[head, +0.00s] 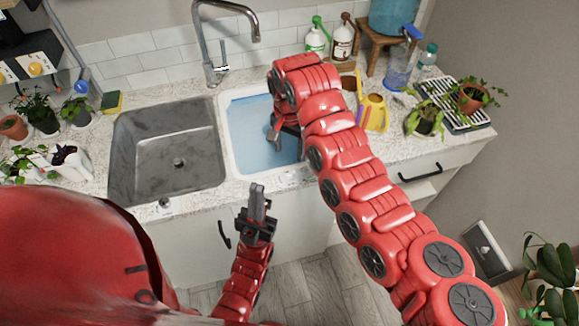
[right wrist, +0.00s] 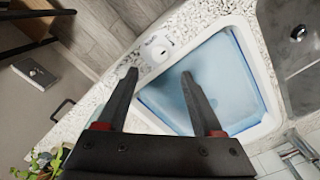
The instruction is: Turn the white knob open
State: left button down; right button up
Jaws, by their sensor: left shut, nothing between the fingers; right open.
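A small white knob-like fitting (right wrist: 160,47) sits on the counter at the front rim of the blue-filled white basin (right wrist: 262,85). In the head view the fitting (head: 287,178) is small and its setting is unclear. My right gripper (right wrist: 160,75) is open and empty, with its fingers over the basin and its front rim, apart from the fitting. In the head view my right gripper (head: 274,136) is partly hidden by its own arm. My left gripper (head: 257,190) is shut and empty, pointing up in front of the counter below the basin.
A grey sink (head: 125,150) lies left of the basin, with a tall faucet (head: 207,60) behind. Bottles (head: 342,40), a yellow watering can (head: 374,113) and potted plants (head: 428,120) stand at right. More plants (head: 38,110) crowd the left. The floor in front is clear.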

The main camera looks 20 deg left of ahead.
aim_at(289, 171)
notch_tip(289, 171, down, 7)
jog(key=shift+s+r+b, duration=0.1)
jog(key=shift+b, duration=0.8)
jog(key=shift+f+p, duration=0.65)
jog(key=shift+f, duration=0.5)
jog(key=shift+c, duration=0.3)
grip_shut()
